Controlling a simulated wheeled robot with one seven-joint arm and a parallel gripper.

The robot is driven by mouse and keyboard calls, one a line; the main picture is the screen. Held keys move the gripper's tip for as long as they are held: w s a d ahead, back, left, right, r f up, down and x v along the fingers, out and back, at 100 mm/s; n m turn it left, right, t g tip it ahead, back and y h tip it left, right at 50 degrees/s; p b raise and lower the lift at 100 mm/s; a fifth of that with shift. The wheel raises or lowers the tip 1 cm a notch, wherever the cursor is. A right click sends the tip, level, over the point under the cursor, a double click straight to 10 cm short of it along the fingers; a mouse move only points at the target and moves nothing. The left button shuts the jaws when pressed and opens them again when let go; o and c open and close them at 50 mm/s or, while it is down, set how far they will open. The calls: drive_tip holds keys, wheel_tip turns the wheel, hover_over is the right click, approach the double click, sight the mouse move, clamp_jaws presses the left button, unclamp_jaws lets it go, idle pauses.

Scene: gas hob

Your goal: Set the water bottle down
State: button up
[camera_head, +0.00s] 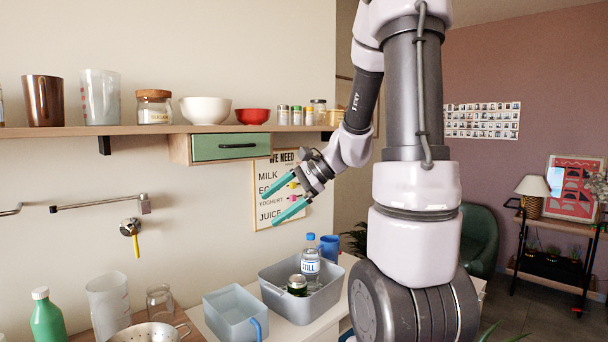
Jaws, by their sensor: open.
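The water bottle (310,262) has a blue cap and a "STILL" label. It stands upright inside the grey bin (337,289), beside a dark jar or can with a pale lid (297,285). Its lower part is hidden. My gripper (268,210) has teal fingers spread apart with nothing between them. It is raised above the counter, up and to the left of the bottle in the picture, in front of the wall poster, and apart from the bottle.
A blue-grey open container (228,308) stands left of the bin. A blue cup (330,247) is behind the bottle. A green bottle (46,318), glass jar (160,301) and colander (150,333) stand at lower left. A wall shelf (150,130) with a green drawer (231,147) runs above.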

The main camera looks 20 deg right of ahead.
drive_tip(key=s+r+n+t+h, duration=0.1)
drive_tip(key=s+r+n+h, duration=0.2)
drive_tip(key=s+r+n, duration=0.2)
drive_tip(key=s+r+n+t+h, duration=0.1)
drive_tip(key=s+r+n+h, duration=0.3)
drive_tip(key=s, duration=0.5)
drive_tip(key=shift+s+d+r+n+t, duration=0.35)
drive_tip(key=shift+d+n+t, duration=0.1)
drive_tip(key=shift+n, duration=0.55)
